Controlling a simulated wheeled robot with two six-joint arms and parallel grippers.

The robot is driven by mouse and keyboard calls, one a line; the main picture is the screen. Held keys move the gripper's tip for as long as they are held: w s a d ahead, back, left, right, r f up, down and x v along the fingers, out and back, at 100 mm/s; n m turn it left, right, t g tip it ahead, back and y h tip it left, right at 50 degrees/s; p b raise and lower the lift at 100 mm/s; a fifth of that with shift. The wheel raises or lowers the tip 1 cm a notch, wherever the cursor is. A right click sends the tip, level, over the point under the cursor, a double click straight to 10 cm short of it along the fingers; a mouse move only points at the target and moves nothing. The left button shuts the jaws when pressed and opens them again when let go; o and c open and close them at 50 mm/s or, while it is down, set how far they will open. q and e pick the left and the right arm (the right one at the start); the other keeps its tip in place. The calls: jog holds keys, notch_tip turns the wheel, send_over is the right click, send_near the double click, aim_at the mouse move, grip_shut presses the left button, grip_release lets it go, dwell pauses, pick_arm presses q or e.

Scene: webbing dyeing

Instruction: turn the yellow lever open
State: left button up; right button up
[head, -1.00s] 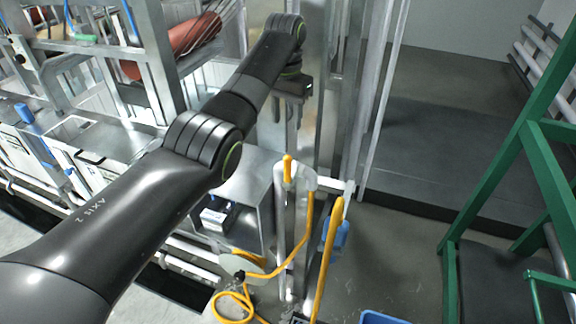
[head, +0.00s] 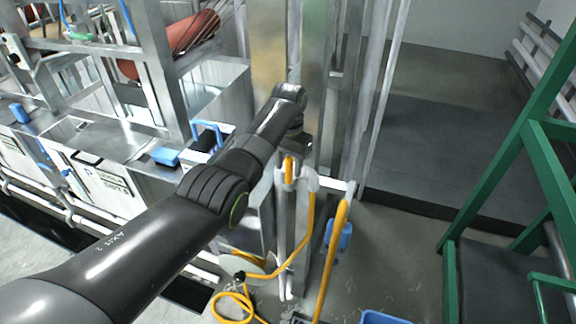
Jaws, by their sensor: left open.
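A short upright yellow piece (head: 289,171), which looks like the lever, stands at the top of a white pipe fitting near the centre of the head view. My left gripper (head: 299,143) is just above it in the picture, at the end of the black arm from the left. The gripper is open, but its fingers are small and partly hidden by the wrist. I cannot tell whether it touches the yellow piece. My right gripper is not in view.
A yellow hose (head: 310,225) runs down from the fitting to the floor. A long yellow pole (head: 330,258) leans beside it. Metal posts stand behind, a blue crate (head: 383,318) sits at the bottom, and a green frame (head: 545,165) is at right. Grey floor lies between.

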pick_arm(q)
jog(key=shift+f, duration=0.8)
jog(key=shift+c, duration=0.3)
grip_shut()
